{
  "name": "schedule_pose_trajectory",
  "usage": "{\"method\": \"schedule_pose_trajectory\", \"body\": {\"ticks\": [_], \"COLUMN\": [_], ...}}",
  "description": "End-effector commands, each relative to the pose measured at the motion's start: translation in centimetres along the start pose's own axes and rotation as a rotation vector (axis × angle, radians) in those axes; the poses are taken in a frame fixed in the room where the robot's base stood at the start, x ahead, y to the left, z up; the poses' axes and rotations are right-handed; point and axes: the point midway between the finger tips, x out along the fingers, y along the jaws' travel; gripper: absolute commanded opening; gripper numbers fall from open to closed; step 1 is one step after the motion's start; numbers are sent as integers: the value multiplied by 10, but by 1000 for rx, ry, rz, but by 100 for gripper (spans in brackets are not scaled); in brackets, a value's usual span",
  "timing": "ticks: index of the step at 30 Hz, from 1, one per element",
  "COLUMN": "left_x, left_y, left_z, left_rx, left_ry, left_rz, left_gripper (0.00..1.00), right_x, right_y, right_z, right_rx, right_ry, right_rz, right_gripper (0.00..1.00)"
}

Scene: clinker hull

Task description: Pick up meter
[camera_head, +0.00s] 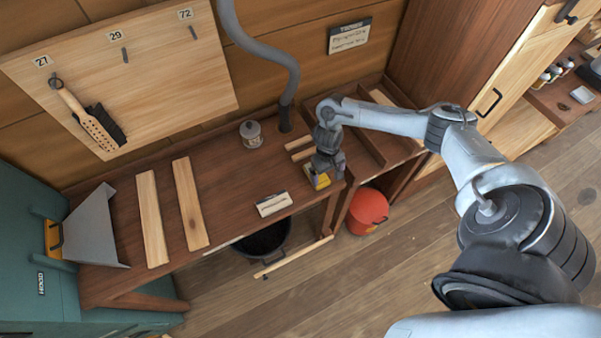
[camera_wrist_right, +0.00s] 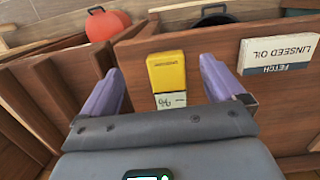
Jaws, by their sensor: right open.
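The meter (camera_head: 319,180) is a small yellow block with a pale display, near the front edge of the wooden bench. In the right wrist view the meter (camera_wrist_right: 167,72) stands between the two spread fingers, with a gap on each side. Its display panel (camera_wrist_right: 171,100) faces the camera. My right gripper (camera_head: 324,174) is open and empty and reaches down over the meter, hiding part of it in the head view. The fingers (camera_wrist_right: 163,84) also show in the right wrist view. My left gripper is in neither view.
Wooden dividers (camera_head: 362,141) stand to the right of the gripper. A linseed oil card (camera_head: 274,204) lies left of the meter. A lantern-like jar (camera_head: 251,134) and a grey hose (camera_head: 285,117) are behind. A red bucket (camera_head: 367,211) stands below. Two loose planks (camera_head: 190,203) lie left.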

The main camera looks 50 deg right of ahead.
Motion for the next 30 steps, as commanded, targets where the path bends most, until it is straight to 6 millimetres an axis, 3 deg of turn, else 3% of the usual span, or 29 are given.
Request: {"method": "schedule_pose_trajectory", "body": {"ticks": [1,3,7,30], "left_x": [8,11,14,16], "left_y": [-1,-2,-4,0], "left_z": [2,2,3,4], "left_rx": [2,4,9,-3], "left_ry": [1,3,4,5], "left_rz": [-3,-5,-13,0], "left_gripper": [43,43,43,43], "right_x": [-10,-24,-32,41], "right_y": [5,7,4,-1], "right_z": [-18,-34,-49,-55], "right_rx": [6,12,14,14], "right_ry": [39,77,111,117], "right_rz": [5,3,-8,-12], "right_gripper": [96,96,96,96]}}
